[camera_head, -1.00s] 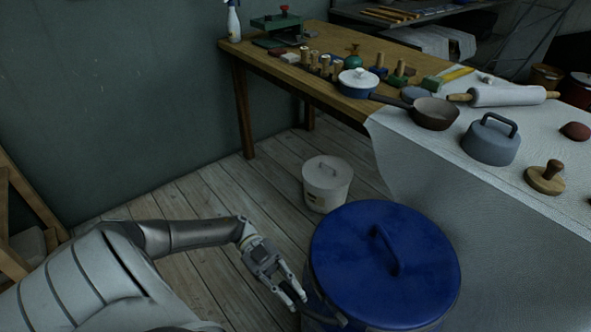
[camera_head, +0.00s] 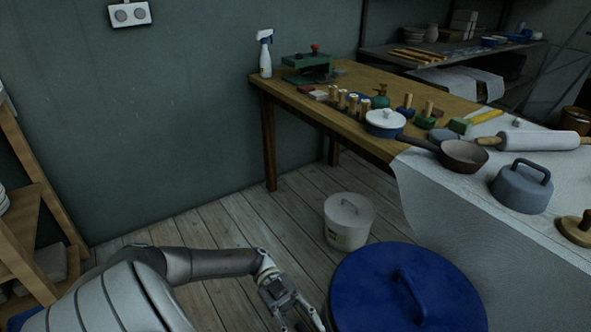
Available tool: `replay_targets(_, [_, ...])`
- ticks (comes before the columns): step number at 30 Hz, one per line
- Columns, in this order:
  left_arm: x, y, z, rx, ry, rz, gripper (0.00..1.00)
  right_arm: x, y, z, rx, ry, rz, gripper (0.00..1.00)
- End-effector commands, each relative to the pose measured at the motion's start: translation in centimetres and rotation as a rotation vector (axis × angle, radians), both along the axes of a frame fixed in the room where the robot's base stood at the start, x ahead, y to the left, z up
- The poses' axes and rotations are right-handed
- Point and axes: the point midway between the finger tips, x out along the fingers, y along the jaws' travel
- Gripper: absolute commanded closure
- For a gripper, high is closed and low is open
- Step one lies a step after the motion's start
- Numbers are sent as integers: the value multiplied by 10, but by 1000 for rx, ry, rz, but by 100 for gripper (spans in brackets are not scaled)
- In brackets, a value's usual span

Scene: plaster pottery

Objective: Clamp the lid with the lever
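A large blue lid (camera_head: 385,285) with a blue bar handle sits on a drum at the bottom of the view. The drum's side and the lever are cut off below the picture. My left gripper (camera_head: 300,322) reaches down beside the lid's left edge. Its fingertips run out at the bottom edge, so I cannot tell whether it is open or shut or touches anything. My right gripper is not in view.
A small white lidded bucket (camera_head: 347,228) stands on the plank floor behind the drum. A wooden table (camera_head: 300,108) with pottery tools and a draped cloth (camera_head: 450,215) fills the right. A wooden rack (camera_head: 38,205) stands at the left.

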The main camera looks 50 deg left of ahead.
Motion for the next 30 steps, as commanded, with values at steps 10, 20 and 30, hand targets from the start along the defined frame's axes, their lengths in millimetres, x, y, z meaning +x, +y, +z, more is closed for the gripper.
replay_targets(10, [11, 58, 0, 3, -2, 5, 60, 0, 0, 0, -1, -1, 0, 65])
replay_targets(20, [16, 97, -1, 1, 2, -1, 60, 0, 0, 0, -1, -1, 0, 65])
replay_targets(30, [18, 111, 0, 4, 0, 2, 60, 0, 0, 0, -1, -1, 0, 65])
